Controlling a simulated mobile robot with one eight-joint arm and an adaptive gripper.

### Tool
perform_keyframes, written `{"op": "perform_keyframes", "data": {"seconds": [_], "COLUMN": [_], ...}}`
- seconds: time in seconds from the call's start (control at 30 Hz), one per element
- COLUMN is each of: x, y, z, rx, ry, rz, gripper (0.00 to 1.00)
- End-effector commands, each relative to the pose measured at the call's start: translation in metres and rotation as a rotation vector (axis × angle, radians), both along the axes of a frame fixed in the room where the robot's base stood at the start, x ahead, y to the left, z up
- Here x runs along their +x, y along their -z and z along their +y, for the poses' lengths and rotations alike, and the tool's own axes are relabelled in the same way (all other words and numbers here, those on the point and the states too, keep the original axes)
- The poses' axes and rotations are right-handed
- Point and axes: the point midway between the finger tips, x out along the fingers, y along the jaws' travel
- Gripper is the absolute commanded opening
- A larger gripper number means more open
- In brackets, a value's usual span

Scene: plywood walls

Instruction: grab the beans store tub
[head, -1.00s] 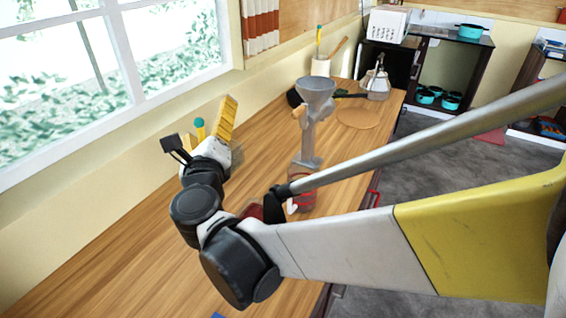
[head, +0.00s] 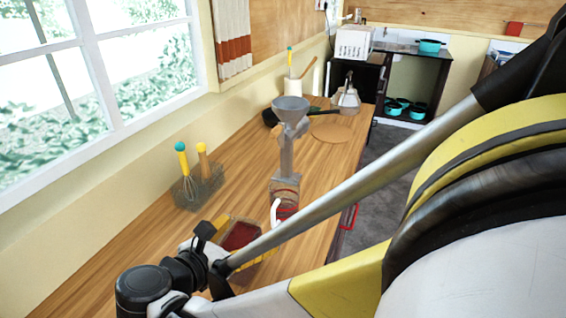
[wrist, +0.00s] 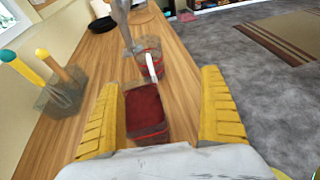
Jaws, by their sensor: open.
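The beans store tub, a clear box with dark red contents (wrist: 147,112), lies between and ahead of my gripper's fingers in the wrist view. It stands on the wooden counter, and in the head view the tub (head: 240,235) is partly hidden by my arm and gripper. My gripper (wrist: 160,84) is open, with one yellow finger left and one right of the tub in the picture. No contact between fingers and tub can be made out. In the head view my gripper (head: 238,246) is low over the counter and partly covered.
A clear red-banded container (head: 285,203) with a white handle stands just beyond the tub, by a grey grinder (head: 287,140). A mesh holder (head: 200,187) with a whisk stands left, near the window wall. The counter's right edge drops to grey floor.

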Motion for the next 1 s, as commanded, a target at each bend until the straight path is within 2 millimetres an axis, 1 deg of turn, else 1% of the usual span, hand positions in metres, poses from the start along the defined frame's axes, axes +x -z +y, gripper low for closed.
{"op": "perform_keyframes", "data": {"seconds": [0.03,0.07,0.13,0.3,0.53,0.7,0.8,1.0], "x": [-0.054,-0.053,-0.046,-0.022,-0.004,0.02,0.03,0.034], "y": [0.005,0.007,0.013,0.025,0.031,0.043,0.046,0.046], "z": [0.068,0.066,0.062,0.053,0.044,0.033,0.029,0.028], "rx": [0.01,0.014,0.018,0.017,0.015,0.016,0.015,0.015], "ry": [-0.152,-0.143,-0.135,-0.139,-0.14,-0.138,-0.138,-0.138], "rz": [0.007,0.008,0.011,0.01,0.01,0.009,0.009,0.009], "gripper": [0.92,0.92,0.92,0.92,0.92,0.92,0.92,0.92]}}
